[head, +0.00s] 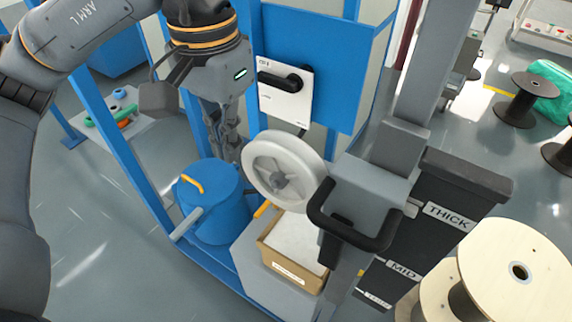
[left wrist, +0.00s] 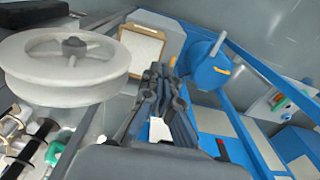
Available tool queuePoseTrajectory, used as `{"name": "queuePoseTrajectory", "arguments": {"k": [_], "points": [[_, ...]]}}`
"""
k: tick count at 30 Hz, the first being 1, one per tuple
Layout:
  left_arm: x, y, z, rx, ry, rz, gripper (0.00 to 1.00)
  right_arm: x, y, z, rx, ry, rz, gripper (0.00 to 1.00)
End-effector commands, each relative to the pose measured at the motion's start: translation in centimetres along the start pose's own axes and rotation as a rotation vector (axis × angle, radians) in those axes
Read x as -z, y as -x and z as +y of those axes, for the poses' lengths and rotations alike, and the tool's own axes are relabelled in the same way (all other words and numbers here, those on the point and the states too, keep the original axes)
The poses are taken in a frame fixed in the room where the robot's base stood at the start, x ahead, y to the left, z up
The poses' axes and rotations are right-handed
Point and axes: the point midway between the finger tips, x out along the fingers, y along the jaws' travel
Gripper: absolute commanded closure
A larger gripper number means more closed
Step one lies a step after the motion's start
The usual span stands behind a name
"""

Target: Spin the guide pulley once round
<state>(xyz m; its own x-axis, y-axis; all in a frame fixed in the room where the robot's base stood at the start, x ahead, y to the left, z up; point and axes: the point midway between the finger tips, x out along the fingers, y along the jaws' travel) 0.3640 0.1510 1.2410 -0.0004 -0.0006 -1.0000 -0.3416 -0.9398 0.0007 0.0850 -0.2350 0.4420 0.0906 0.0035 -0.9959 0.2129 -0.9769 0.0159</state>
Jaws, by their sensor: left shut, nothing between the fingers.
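The guide pulley (head: 283,170) is a light grey wheel with a thick rim and a darker hub, at the middle of the head view. In the left wrist view the pulley (left wrist: 62,68) fills the upper left. My left gripper (head: 232,155) points down just left of the pulley's rim in the head view, shut and empty. Its fingers also show in the left wrist view (left wrist: 160,72), to the right of the pulley with a gap in the picture. Whether they touch the rim in depth is hard to tell. My right gripper is not in view.
A blue drum (head: 213,205) with a yellow handle stands left of the pulley. A cardboard box (head: 292,270) sits below it. A blue cabinet with a black switch (head: 284,82) is behind. A grey post with a black handle (head: 352,238) and wooden spools (head: 515,275) stand right.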

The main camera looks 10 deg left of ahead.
Motion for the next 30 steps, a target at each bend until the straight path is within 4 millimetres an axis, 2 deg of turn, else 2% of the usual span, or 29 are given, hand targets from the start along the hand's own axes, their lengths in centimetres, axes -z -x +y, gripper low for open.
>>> {"name": "queuePoseTrajectory", "arguments": {"k": [9,13,27,30], "points": [[0.0,0.0,0.0,0.0,0.0,0.0,1.0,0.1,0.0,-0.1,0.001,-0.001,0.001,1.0],[0.0,0.8,0.0,0.0,0.001,0.001,1.0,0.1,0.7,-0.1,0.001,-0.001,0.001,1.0],[0.0,7.8,0.0,0.0,0.001,0.001,1.0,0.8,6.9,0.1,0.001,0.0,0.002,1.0],[0.0,8.4,0.0,0.0,0.0,0.0,1.0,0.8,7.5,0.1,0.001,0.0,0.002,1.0]]}}
